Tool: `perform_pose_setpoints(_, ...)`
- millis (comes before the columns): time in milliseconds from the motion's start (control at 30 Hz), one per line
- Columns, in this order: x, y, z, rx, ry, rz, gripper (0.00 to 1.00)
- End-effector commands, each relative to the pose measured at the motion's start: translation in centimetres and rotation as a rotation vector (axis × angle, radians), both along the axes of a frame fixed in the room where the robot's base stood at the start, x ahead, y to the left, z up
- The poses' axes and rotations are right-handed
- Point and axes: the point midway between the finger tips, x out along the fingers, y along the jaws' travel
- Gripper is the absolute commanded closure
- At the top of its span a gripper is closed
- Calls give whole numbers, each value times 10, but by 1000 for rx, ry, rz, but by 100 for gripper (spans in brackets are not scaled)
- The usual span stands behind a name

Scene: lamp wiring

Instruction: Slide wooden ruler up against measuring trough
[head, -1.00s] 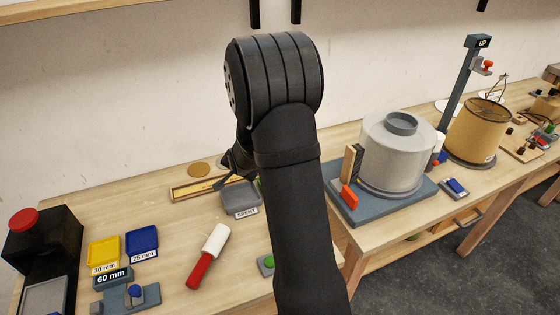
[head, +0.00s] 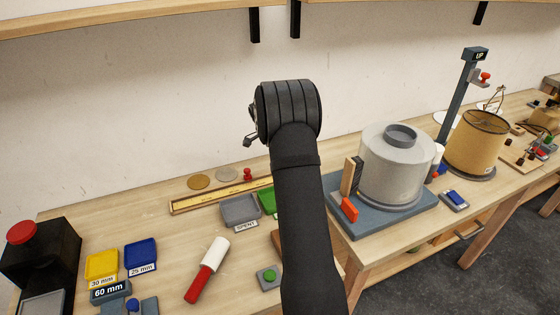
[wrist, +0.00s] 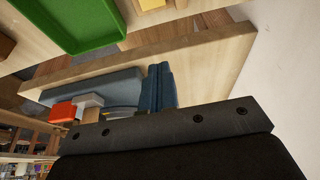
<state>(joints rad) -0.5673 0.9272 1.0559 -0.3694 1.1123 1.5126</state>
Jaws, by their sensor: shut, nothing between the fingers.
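A long, narrow wooden strip with a pale yellow middle (head: 222,195) lies toward the back of the bench in the head view; it looks like the wooden ruler or the measuring trough, and I cannot tell the two apart. Its right end is hidden behind my arm. My gripper (head: 249,141) is raised in front of the wall, above and beyond the strip, and only a small part of it shows at the left of my wrist. It is shut and empty, touching nothing I can see. In the wrist view, a dark bar crosses the lower part.
A grey tray (head: 240,211) and a green tray (head: 267,201) sit just in front of the strip. A small red knob (head: 248,174) and two round discs (head: 199,182) are behind it. A red-and-white tool (head: 207,270) lies nearer. A grey drum (head: 392,170) stands right.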

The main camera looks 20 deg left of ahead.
Motion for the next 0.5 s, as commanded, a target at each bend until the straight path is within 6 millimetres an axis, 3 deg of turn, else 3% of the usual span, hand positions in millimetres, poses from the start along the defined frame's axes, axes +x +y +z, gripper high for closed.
perform_pose_setpoints(367,18,-19,-77,0,3,1,100)
perform_pose_setpoints(500,2,-1,-74,2,-1,6,100)
